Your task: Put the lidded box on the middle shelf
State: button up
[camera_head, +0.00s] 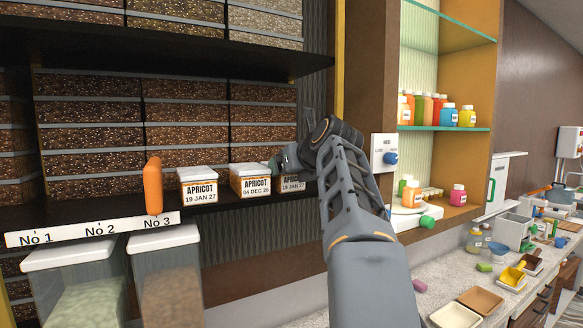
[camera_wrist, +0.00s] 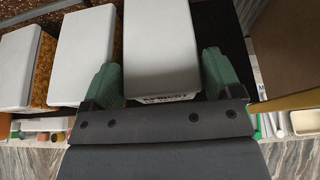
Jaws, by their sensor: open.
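Three white-lidded boxes labelled APRICOT stand in a row on a dark shelf board: a left box (camera_head: 198,186), a middle box (camera_head: 250,183) and a right box (camera_head: 292,184). My gripper (camera_head: 283,160) is at the right box and partly hides it. In the wrist view, the green fingers of my gripper (camera_wrist: 162,75) are open, one on each side of the right box (camera_wrist: 160,45). I cannot tell whether they touch it.
The counter (camera_head: 430,275) carries trays and scoops.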

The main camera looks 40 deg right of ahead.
jog(key=b+v, duration=0.1)
jog(key=v, duration=1.1)
jog(key=w+a+f+n+g+y, duration=0.1)
jog(key=a+f+n+g, duration=0.1)
jog(key=a+f+n, duration=0.35)
jog(key=a+f+n+g, duration=0.1)
jog(key=a+f+n, duration=0.1)
jog(key=f+n, duration=0.5)
jog(key=w+a+f+n+g+y, duration=0.1)
jog(key=a+f+n+g, duration=0.1)
jog(key=a+f+n, duration=0.45)
jog(key=s+a+f+n+g, duration=0.1)
jog(key=s+a+f+n, duration=0.1)
jog(key=f+n, duration=0.4)
jog(key=s+a+f+n+g, duration=0.1)
jog(key=s+a+f+n, duration=0.1)
jog(key=f+n, duration=0.4)
jog(key=s+a+f+n+g, duration=0.1)
jog(key=s+f+n, duration=0.3)
jog(key=f, duration=0.7)
jog(key=shift+s+a+f+n, duration=0.25)
jog(key=shift+a+n, duration=0.15)
jog(key=shift+n, duration=0.8)
jog(key=shift+r, duration=0.1)
jog(key=shift+g, duration=0.3)
notch_tip(320, 180, down, 4)
jog(key=b, duration=0.3)
jog(key=shift+w, duration=0.1)
